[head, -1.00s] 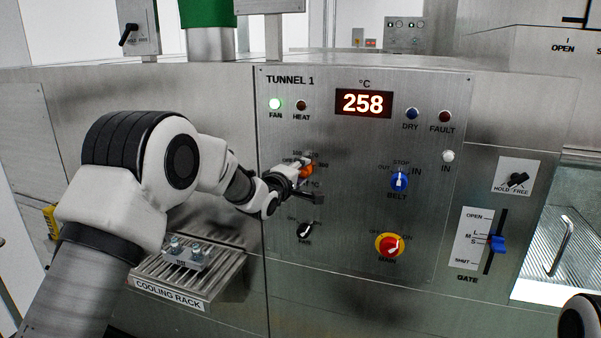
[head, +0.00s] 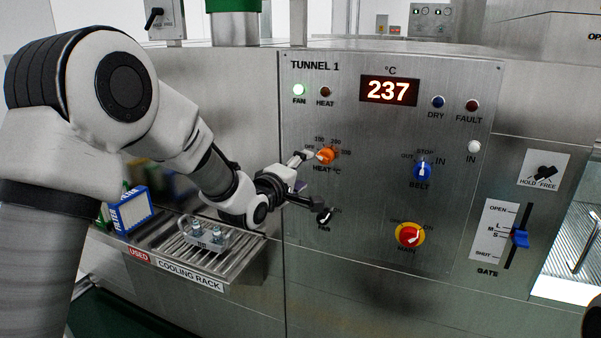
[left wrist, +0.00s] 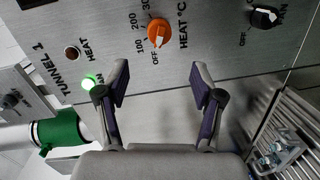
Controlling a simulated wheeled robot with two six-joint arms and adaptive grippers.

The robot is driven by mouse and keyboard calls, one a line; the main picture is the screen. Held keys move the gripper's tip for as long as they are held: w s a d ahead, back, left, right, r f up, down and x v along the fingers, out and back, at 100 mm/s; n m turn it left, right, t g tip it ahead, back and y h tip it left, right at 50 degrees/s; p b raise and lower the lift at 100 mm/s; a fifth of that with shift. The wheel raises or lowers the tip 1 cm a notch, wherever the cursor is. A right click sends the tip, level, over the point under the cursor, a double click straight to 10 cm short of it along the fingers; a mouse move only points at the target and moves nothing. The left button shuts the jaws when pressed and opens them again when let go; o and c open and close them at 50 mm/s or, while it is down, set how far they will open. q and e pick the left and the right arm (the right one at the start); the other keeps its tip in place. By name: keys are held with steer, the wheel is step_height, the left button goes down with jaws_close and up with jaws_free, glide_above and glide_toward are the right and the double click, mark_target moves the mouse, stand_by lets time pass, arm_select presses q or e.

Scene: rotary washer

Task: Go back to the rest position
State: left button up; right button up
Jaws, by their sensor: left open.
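My left gripper (head: 312,179) is in front of the left part of the TUNNEL 1 panel (head: 355,240), just left of the orange heat knob (head: 326,156). In the left wrist view, the two fingers of the left gripper (left wrist: 160,88) stand wide apart with nothing between them. The orange heat knob (left wrist: 159,33) shows beyond the fingertips, apart from them. The display (head: 389,91) reads 237 and the green FAN lamp (head: 299,90) is lit. Only a dark piece of my right arm shows at the lower right edge; its gripper is out of view.
A cooling rack (head: 165,241) with a small metal part (head: 205,235) juts out below my left arm. A blue filter box (head: 130,210) stands at its left. The black fan knob (head: 324,215), blue belt knob (head: 423,171) and red main switch (head: 410,235) sit nearby.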

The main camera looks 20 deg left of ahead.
arm_select(q)
steer(key=shift+s, duration=0.35)
steer(key=shift+f, duration=0.1)
